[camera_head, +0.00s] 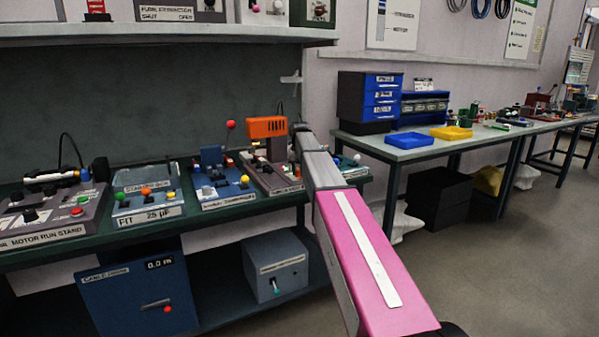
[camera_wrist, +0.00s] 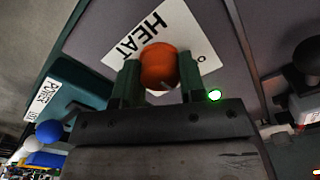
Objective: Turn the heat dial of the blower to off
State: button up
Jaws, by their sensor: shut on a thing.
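The heat dial (camera_wrist: 159,62) is a round orange knob in the wrist view, on a grey panel. A white label (camera_wrist: 186,22) reading HEAT lies behind it, partly covered by the dial. My gripper (camera_wrist: 159,72) has one dark finger on each side of the dial and is shut on it. A pale mark shows at the dial's lower edge, but its exact setting cannot be told. In the head view the orange blower (camera_head: 268,127) stands on the bench beside my arm. The dial and my gripper cannot be made out there.
A lit green lamp (camera_wrist: 214,94) sits close right of my gripper. A black knob (camera_wrist: 308,55) is at the right edge of the wrist view. A blue device with a red-balled lever (camera_head: 212,160) stands left of the blower. A shelf (camera_head: 180,34) hangs above the bench.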

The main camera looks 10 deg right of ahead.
aim_at(299, 170)
jog(key=n, duration=0.3)
jog(key=shift+n, duration=0.4)
jog(key=n, duration=0.4)
jog(key=shift+n, duration=0.3)
jog(key=o, duration=0.9)
jog(key=shift+r, duration=0.1)
notch_tip(299, 170, up, 11)
jog(key=shift+f, duration=0.2)
